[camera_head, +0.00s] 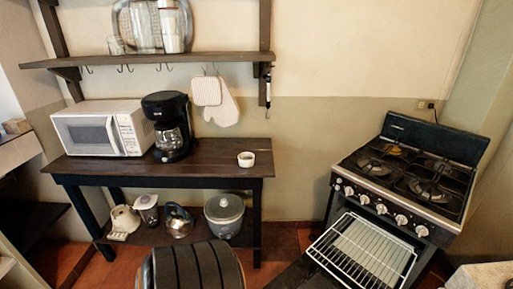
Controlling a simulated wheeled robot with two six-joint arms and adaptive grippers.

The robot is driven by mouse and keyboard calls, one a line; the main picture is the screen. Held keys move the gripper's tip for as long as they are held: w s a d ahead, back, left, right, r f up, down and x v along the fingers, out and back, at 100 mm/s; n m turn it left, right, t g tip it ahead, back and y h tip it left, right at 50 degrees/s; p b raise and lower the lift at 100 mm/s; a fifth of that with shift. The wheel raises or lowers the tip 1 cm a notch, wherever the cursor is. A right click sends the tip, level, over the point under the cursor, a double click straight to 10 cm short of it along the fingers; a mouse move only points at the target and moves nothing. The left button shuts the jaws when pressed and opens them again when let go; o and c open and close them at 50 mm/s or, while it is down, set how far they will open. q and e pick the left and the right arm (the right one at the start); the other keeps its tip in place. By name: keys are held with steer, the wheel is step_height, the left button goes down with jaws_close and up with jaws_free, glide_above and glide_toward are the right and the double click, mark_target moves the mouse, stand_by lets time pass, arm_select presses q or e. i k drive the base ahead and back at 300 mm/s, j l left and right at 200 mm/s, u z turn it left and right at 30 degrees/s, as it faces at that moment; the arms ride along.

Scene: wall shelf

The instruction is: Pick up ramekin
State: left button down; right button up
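The ramekin (246,159) is a small white round cup. It stands upright on the right end of a dark wooden table (215,153), close to the table's right edge. Nothing touches it, and its open top shows. Neither of my grippers is in view.
A black coffee maker (168,127) and a white microwave (100,128) stand left of the ramekin. A wall shelf (150,60) with hooks hangs above. A rice cooker (224,215) and kettle (179,221) sit below. The stove (410,185) at right has its oven door open.

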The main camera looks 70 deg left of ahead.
mark_target(246, 159)
steer(key=j+u, duration=0.15)
steer(key=u, duration=2)
